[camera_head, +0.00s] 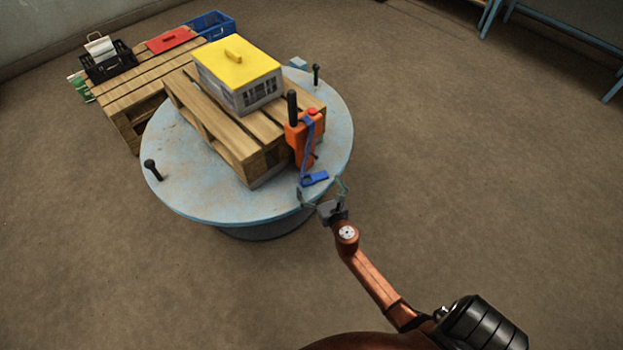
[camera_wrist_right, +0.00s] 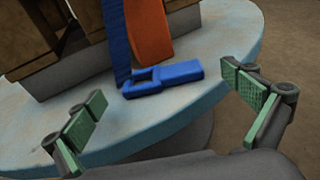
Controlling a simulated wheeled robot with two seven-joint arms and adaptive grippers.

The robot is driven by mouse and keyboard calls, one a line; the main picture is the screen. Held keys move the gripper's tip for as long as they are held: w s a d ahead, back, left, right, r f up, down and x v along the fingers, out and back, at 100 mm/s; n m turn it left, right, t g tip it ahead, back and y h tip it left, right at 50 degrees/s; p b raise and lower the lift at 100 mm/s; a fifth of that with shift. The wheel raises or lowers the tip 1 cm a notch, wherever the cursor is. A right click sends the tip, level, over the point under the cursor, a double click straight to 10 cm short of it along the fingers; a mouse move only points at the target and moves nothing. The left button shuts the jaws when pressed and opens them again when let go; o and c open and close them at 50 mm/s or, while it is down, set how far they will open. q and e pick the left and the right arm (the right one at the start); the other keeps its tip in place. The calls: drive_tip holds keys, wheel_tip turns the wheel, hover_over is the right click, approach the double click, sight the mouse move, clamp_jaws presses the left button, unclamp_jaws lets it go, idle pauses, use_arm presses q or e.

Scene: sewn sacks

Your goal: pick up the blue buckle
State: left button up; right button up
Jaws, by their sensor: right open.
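The blue buckle (camera_head: 315,179) lies on the round light-blue table (camera_head: 190,195) near its front right edge. It joins a blue strap (camera_head: 305,150) that hangs down from an orange device (camera_head: 297,137) with a black antenna. In the right wrist view the buckle (camera_wrist_right: 163,79) lies flat between and beyond the fingers, with its slotted end to the left. My right gripper (camera_head: 323,193) is open and empty just in front of the buckle, apart from it; its green pads also show in the right wrist view (camera_wrist_right: 168,115). My left gripper is not in view.
A wooden pallet (camera_head: 215,132) on the table carries a grey box with a yellow lid (camera_head: 235,65). Black pegs stand at the left (camera_head: 152,169) and back (camera_head: 316,74) of the table. Another pallet (camera_head: 130,90) stands behind left. Open floor lies right.

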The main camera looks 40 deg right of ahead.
sight(314, 178)
drive_tip(key=shift+x, duration=1.35)
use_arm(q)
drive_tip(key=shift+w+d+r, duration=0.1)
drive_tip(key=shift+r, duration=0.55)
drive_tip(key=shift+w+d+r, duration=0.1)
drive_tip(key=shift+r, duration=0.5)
use_arm(e)
drive_tip(key=shift+f, duration=0.15)
drive_tip(key=c, duration=1.4)
drive_tip(key=shift+r, duration=0.2)
